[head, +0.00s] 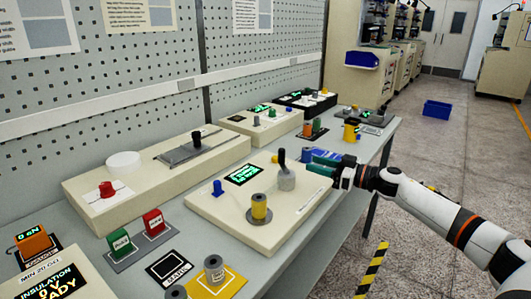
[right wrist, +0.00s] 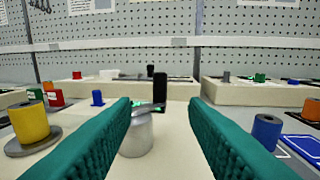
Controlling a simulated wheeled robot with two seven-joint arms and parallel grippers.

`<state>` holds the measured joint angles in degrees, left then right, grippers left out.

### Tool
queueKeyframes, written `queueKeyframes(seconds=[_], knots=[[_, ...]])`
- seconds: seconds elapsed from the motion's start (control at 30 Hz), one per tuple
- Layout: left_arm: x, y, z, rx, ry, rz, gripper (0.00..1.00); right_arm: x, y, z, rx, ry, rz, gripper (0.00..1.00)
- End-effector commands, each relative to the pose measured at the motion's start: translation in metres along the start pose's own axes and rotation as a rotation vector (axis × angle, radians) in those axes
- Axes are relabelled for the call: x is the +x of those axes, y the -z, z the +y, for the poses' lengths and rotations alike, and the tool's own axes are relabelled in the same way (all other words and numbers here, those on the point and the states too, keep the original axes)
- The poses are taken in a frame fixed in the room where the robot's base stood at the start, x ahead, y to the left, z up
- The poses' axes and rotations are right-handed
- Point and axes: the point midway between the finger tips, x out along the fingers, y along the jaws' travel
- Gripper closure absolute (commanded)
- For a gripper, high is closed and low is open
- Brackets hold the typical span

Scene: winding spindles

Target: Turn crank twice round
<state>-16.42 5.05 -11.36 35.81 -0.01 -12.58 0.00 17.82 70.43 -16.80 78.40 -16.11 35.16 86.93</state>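The crank is a dark upright handle (head: 282,158) on a short arm above a grey metal hub (head: 287,180), on the cream winding box (head: 235,228). In the right wrist view the black handle (right wrist: 160,88) stands upright above the silver hub (right wrist: 137,135), between and beyond the two teal fingers. My right gripper (head: 318,161) is open, just to the right of the crank, and its fingers do not appear to touch the handle. My left gripper is not in view.
A yellow spool (head: 259,208) stands on the box in front of the crank, with a blue knob (head: 217,187) and a green display (head: 244,174) to the left. A blue spool (right wrist: 266,132) is beside the right finger. A long cream box (head: 160,170) stands behind.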

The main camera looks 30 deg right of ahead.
Motion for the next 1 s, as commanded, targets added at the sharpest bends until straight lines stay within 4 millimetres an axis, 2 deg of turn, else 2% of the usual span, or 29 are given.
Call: queueKeyframes(seconds=[0.13,0.27,0.43,0.7,0.83,1.0], knots=[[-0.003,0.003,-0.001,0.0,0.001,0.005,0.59,0.006,-0.002,0.0,0.001,-0.001,-0.003,0.6],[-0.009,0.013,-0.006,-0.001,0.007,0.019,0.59,0.023,-0.004,0.0,0.002,-0.001,-0.006,0.6],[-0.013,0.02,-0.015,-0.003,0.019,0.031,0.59,0.057,-0.004,0.0,0.0,-0.001,-0.008,0.6],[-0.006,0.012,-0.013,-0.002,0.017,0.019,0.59,0.104,0.001,0.0,0.001,0.0,-0.004,0.6],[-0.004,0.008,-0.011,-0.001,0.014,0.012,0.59,0.115,0.0,0.0,0.0,0.0,-0.003,0.6],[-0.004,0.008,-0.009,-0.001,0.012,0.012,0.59,0.12,0.0,0.0,0.0,0.0,0.0,0.6]])
